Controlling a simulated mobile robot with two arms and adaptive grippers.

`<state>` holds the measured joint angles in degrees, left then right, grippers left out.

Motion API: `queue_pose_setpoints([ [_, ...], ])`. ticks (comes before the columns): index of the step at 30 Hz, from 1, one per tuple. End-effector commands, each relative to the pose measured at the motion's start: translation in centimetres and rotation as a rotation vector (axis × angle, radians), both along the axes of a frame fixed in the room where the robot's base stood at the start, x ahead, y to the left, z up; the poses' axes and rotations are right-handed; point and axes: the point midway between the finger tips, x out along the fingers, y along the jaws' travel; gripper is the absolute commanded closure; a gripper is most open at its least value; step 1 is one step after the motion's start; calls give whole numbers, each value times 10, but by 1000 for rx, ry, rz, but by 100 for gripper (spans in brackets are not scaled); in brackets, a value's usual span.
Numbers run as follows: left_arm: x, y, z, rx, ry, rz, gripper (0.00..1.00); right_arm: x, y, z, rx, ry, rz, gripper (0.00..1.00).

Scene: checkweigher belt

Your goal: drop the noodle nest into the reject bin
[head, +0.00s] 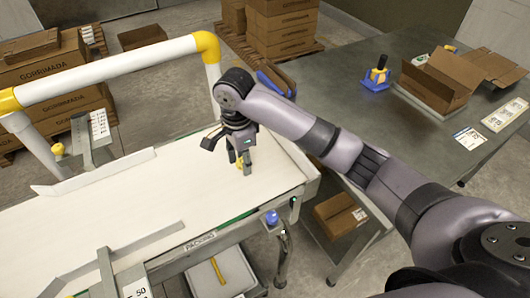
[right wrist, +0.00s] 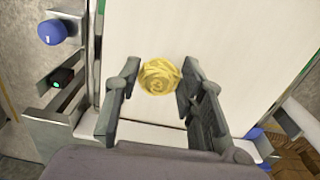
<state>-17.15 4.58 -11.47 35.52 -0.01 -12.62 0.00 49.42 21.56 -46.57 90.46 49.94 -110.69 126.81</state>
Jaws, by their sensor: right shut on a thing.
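The noodle nest (right wrist: 160,76) is a small round yellow coil in the right wrist view, between the fingertips of my right gripper (right wrist: 158,80). In the head view the right gripper (head: 243,160) points down over the white belt (head: 130,205), near its right end. The gripper is shut on the nest; the gap between nest and belt is hard to judge. My left gripper is not in view.
A white rail with yellow joints (head: 110,68) crosses the belt's far left. A pale tray (head: 222,275) with a yellow strip sits below the belt's front edge. A blue knob (head: 271,217) stands at the front corner. A metal table (head: 350,90) with cartons is on the right.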

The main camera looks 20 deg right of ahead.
Motion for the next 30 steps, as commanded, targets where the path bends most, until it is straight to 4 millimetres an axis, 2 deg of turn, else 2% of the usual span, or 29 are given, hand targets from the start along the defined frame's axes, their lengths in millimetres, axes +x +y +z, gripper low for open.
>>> queue_pose_setpoints([
  [1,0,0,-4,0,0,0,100,-2,14,-2,4,0,5,80],
  [6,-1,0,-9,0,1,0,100,-6,42,-1,2,-1,2,80],
  [12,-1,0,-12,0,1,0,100,-8,60,0,1,0,1,80],
  [30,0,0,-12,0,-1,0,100,-9,64,0,0,0,0,80],
])
